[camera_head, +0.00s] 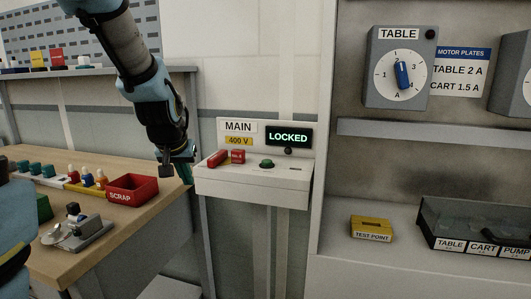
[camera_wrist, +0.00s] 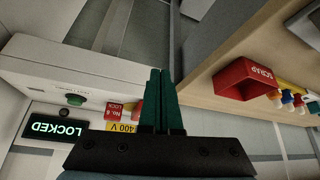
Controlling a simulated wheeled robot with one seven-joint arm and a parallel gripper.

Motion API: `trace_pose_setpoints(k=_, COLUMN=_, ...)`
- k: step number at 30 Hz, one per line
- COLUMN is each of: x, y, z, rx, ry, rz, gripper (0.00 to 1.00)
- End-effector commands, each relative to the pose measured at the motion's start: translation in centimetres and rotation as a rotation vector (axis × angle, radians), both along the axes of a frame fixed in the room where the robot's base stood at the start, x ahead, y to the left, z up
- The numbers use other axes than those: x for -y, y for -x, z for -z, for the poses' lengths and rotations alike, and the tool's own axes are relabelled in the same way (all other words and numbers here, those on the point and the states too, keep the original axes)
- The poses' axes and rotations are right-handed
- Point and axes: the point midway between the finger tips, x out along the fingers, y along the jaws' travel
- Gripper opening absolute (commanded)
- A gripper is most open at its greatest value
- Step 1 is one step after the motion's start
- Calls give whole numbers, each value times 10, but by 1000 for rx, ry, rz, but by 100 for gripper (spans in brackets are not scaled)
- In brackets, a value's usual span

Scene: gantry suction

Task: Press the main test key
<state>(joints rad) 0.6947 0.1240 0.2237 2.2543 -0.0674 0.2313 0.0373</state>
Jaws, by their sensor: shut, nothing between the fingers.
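The MAIN console (camera_head: 255,187) is a pale box on legs with a sloped top, seen mid-frame in the head view. A green round button (camera_head: 267,163) sits on its top; it also shows in the wrist view (camera_wrist: 76,100). I take it for the main test key; its small label is unreadable. A lit display (camera_head: 289,137) reads LOCKED. A red handle (camera_head: 218,158) and a red lock tag (camera_head: 238,157) are left of the button. My gripper (camera_head: 180,180) hangs just left of the console, its dark green fingers (camera_wrist: 160,72) shut and empty, apart from the button.
A wooden bench (camera_head: 100,237) on the left holds a red SCRAP bin (camera_head: 132,188) close to my gripper, several small coloured parts and a metal fixture (camera_head: 78,231). A cabinet (camera_head: 326,190) with a TABLE dial (camera_head: 400,68) stands right of the console.

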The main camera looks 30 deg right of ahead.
Motion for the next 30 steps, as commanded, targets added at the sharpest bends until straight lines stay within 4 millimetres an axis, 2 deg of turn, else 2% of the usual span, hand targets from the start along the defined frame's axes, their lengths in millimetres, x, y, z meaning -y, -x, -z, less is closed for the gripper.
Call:
trace_pose_setpoints(k=1, x=35, y=-5, z=-17, rx=48, ry=20, rz=57, gripper=0)
trace_pose_setpoints(k=6, x=126, y=-10, z=-63, rx=184, ry=87, rz=189, gripper=0)
trace_pose_setpoints(k=9, x=164, y=-6, z=-83, rx=240, ry=118, rz=244, gripper=0)
trace_pose_setpoints(k=12, x=189, y=-1, z=-97, rx=276, ry=141, rz=280, gripper=0)
trace_pose_setpoints(k=16, x=202, y=2, z=-105, rx=295, ry=154, rz=298, gripper=0)
trace_pose_setpoints(k=30, x=205, y=-2, z=-100, rx=295, ry=152, rz=297, gripper=0)
